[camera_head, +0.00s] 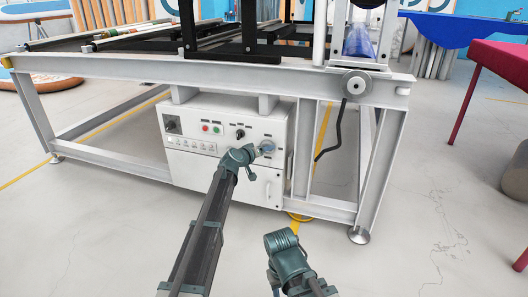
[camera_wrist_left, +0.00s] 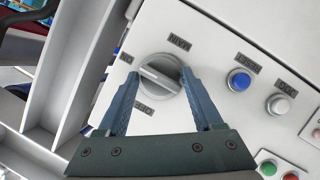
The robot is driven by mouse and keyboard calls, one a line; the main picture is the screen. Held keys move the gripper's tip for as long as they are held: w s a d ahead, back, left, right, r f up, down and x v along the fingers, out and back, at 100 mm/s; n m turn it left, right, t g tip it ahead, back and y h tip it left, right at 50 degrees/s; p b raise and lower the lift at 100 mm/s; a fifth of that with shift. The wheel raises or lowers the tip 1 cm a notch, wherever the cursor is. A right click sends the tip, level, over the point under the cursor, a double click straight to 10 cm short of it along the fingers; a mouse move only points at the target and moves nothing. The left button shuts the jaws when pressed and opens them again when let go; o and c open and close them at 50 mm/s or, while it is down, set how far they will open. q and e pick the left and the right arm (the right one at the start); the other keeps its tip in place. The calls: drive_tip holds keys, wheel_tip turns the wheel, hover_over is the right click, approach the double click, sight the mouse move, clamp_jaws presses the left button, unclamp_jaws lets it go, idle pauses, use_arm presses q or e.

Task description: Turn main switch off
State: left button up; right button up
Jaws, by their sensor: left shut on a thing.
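The main switch is a round grey knob (camera_wrist_left: 160,72) under a MAIN label, on the white control panel (camera_wrist_left: 225,25). It also shows at the right side of the panel in the head view (camera_head: 268,146). My left gripper (camera_head: 256,152) reaches the knob from the lower left. In the left wrist view its two blue-grey fingers (camera_wrist_left: 160,84) stand on either side of the knob, shut on it. The knob's raised bar lies slightly slanted between the fingertips. My right gripper (camera_head: 281,241) is low in the head view, away from the panel; its fingers cannot be made out.
A blue button (camera_wrist_left: 239,79) and a white button (camera_wrist_left: 278,104) sit beside the knob. The white control box (camera_head: 188,170) hangs under a grey metal frame (camera_head: 250,78). The floor in front is clear.

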use_arm(q)
drive_tip(key=shift+w, duration=0.1)
drive_tip(key=o, duration=1.4)
drive_tip(key=p+v, duration=0.4)
drive_tip(key=v, duration=1)
drive_tip(key=shift+d, duration=0.1)
